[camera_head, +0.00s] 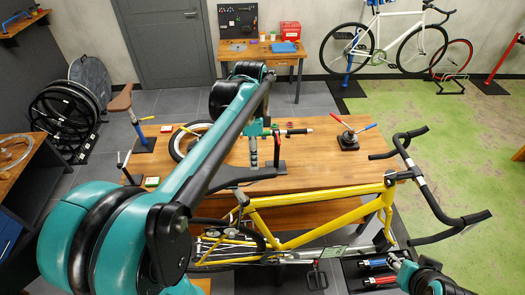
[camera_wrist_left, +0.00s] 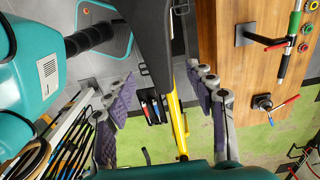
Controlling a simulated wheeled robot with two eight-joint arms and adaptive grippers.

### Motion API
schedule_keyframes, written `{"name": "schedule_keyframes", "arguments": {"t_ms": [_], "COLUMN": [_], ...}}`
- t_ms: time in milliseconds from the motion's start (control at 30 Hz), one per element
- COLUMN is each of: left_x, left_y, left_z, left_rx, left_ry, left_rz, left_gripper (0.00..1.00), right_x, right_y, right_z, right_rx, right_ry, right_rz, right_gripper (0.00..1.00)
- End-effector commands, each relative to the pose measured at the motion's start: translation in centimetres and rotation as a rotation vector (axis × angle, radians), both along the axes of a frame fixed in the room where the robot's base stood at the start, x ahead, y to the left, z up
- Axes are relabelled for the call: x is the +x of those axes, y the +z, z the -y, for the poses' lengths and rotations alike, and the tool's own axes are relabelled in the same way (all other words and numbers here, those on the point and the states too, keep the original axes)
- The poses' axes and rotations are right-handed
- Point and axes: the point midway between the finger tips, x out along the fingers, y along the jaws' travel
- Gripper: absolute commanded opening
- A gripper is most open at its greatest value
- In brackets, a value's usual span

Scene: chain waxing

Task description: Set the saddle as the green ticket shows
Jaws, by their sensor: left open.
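The yellow bike (camera_head: 285,235) stands along the front of the wooden workbench. Its black saddle (camera_head: 245,174) is partly hidden by my left arm, with the nose pointing right. The saddle (camera_wrist_left: 150,40) also shows in the left wrist view, above the yellow frame (camera_wrist_left: 179,125). My left gripper (camera_wrist_left: 160,112) is open, with its grey fingers apart on either side of the saddle's line; contact cannot be judged. Part of my right arm shows at bottom right.
The workbench (camera_head: 330,175) holds a red and blue handled tool (camera_head: 350,137), a wheel and a stand. A stool-like saddle post (camera_head: 122,100) and stacked wheels (camera_head: 65,115) stand at left. The green floor (camera_head: 470,150) at right is mostly clear.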

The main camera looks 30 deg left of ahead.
Motion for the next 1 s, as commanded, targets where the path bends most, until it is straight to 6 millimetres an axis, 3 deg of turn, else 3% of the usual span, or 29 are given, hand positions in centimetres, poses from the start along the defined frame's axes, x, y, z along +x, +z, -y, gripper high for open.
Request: {"name": "schedule_keyframes", "arguments": {"t_ms": [400, 600, 833, 1000], "left_x": [0.0, 0.0, 0.0, 0.0], "left_y": [-6.3, -7.5, -7.6, -7.6], "left_z": [0.0, 0.0, 0.0, 0.0], "left_rx": [0.001, 0.001, 0.001, 0.001], "left_ry": [0.001, 0.001, 0.002, 0.002], "left_rz": [0.001, 0.001, 0.001, 0.001], "left_gripper": [0.55, 0.55, 0.55, 0.1], "right_x": [0.0, 0.0, 0.0, 0.0], "right_y": [0.5, 0.6, 0.6, 0.6], "right_z": [0.0, 0.0, 0.0, 0.0], "right_rx": [0.0, 0.0, 0.0, 0.0], "right_ry": [0.0, 0.0, 0.0, 0.0], "right_rz": [0.0, 0.0, 0.0, 0.0], "right_gripper": [0.4, 0.4, 0.4, 0.4]}}
